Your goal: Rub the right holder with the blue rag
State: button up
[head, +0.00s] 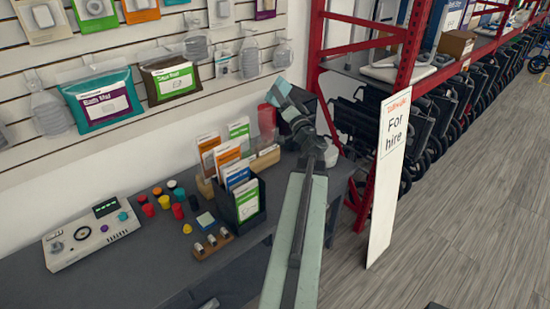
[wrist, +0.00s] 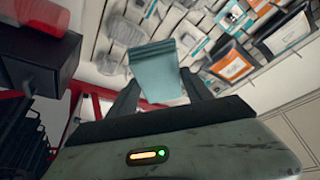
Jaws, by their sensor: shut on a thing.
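My gripper (wrist: 161,97) is shut on the blue rag (wrist: 155,72), a flat teal-blue piece between its two fingers in the wrist view. In the head view my gripper (head: 283,98) is raised above the far end of the desk, near the wall. Leaflet holders stand on the desk below it: a dark holder (head: 252,222) with blue and green leaflets, and wooden holders (head: 265,160) behind it with orange and green leaflets. The rag is apart from all of them. I cannot tell which one is the right holder.
A red translucent container (head: 267,119) stands by a dark box behind my arm. A grey console (head: 92,233), coloured caps and a small wooden rack (head: 212,244) lie on the desk (head: 130,275). A red shelf frame and a "For hire" board (head: 389,180) stand right.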

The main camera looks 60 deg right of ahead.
notch_tip(320, 180, down, 29)
jog(key=w+d+b, duration=0.1)
jog(key=w+b, duration=0.2)
jog(key=b, duration=2.6)
jog(key=shift+w+d+f, duration=0.1)
jog(key=shift+w+d, duration=0.2)
jog(key=shift+w, duration=0.5)
jog(key=shift+w+d+f, duration=0.1)
jog(key=shift+w+d, duration=0.25)
jog(key=shift+w, duration=0.5)
jog(key=shift+w+d, duration=0.3)
jog(key=shift+w, duration=0.5)
jog(key=shift+w+d, duration=0.2)
jog(key=shift+w, duration=0.3)
jog(key=shift+w+d, duration=0.15)
jog(key=shift+w, duration=0.3)
jog(key=shift+s+d, duration=0.25)
jog(key=shift+d, duration=0.35)
jog(key=shift+s+d, duration=0.2)
jog(key=shift+d, duration=0.45)
jog(key=shift+s+d, duration=0.25)
jog(key=shift+d, duration=0.35)
jog(key=shift+w, duration=0.15)
jog(key=shift+w+a, duration=0.25)
jog(key=shift+a, duration=0.75)
jog(key=shift+w+a, duration=0.25)
jog(key=shift+a, duration=0.7)
